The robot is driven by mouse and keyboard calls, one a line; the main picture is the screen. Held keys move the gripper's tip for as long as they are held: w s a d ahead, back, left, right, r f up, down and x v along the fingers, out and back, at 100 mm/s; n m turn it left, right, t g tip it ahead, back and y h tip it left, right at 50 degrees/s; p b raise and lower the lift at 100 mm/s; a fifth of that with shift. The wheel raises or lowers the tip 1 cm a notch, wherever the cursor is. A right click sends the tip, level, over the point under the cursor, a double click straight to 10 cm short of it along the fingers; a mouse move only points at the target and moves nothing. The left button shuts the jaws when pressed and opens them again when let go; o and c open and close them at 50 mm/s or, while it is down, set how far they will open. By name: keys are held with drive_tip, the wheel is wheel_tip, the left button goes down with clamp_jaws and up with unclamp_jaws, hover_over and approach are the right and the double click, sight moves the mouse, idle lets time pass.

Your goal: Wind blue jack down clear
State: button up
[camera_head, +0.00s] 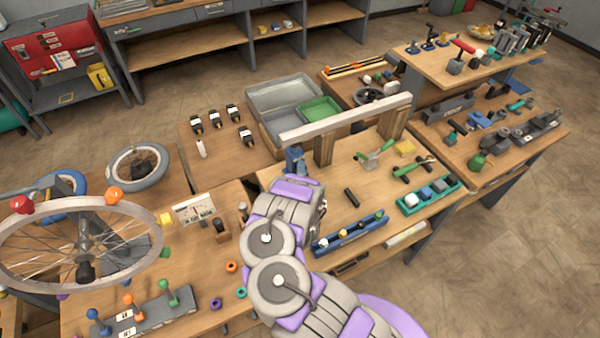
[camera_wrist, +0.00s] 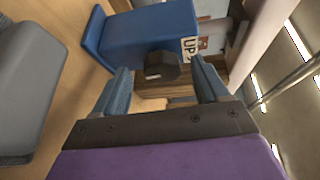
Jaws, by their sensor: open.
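The blue jack (camera_head: 294,157) stands at the left end of a pale beam (camera_head: 345,118), beside a wooden post (camera_head: 323,146). In the wrist view the blue jack (camera_wrist: 150,36) fills the top middle, with a label reading "UP" on its side. Its dark hexagonal knob (camera_wrist: 161,67) faces me. My gripper (camera_wrist: 163,86) is open, with one finger on each side of the knob and visible gaps to it. In the head view my arm hides the fingers and the jack's lower part.
Grey trays (camera_head: 283,95) and a green tray (camera_head: 320,109) lie behind the jack. A blue rack (camera_head: 350,234) and a teal tray (camera_head: 428,196) sit to the right. A spoked wheel (camera_head: 82,250) and a gauge (camera_head: 195,209) are on the left.

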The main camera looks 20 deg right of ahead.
drive_tip(key=p+v, duration=0.3)
drive_tip(key=v, duration=0.4)
drive_tip(key=p+v, duration=0.3)
drive_tip(key=v, duration=0.5)
drive_tip(key=shift+w+a+f, duration=0.1)
drive_tip(key=shift+a+f, duration=0.05)
drive_tip(key=shift+a, duration=0.1)
drive_tip(key=shift+s+a+r+p, duration=0.1)
drive_tip(key=shift+s+p, duration=0.25)
drive_tip(key=shift+p, duration=0.05)
drive_tip(key=shift+s+a+r+p, duration=0.15)
drive_tip(key=shift+s+p, duration=0.15)
drive_tip(key=shift+p, duration=0.1)
drive_tip(key=shift+s, duration=0.1)
